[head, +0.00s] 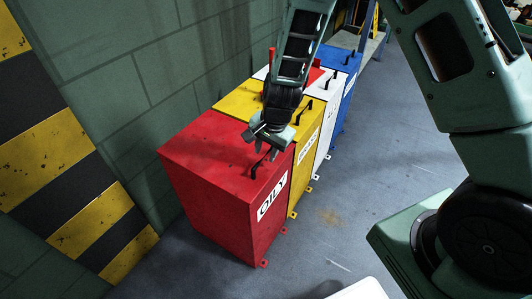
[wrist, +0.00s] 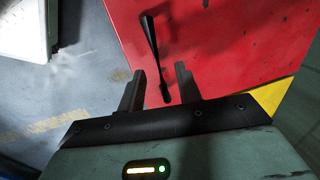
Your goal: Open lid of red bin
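The red bin (head: 212,150) stands nearest in the row along the wall, with a white label reading "OILY" on its front. Its flat red lid (wrist: 215,40) is shut. A black bar handle (wrist: 154,45) rises from the lid near its front edge; it also shows in the head view (head: 259,163). My gripper (wrist: 160,85) is open, its two fingers apart, above the lid at the handle. The handle's lower end lies between the fingers in the wrist view. I cannot tell whether the fingers touch it. In the head view my gripper (head: 266,146) partly covers the lid's right side.
A yellow bin (head: 295,129), a white bin (head: 325,118) and a blue bin (head: 343,68) stand in line behind the red one, each with a black handle. A block wall (head: 110,60) with yellow-black stripes is at left. Grey floor (head: 335,195) is clear in front.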

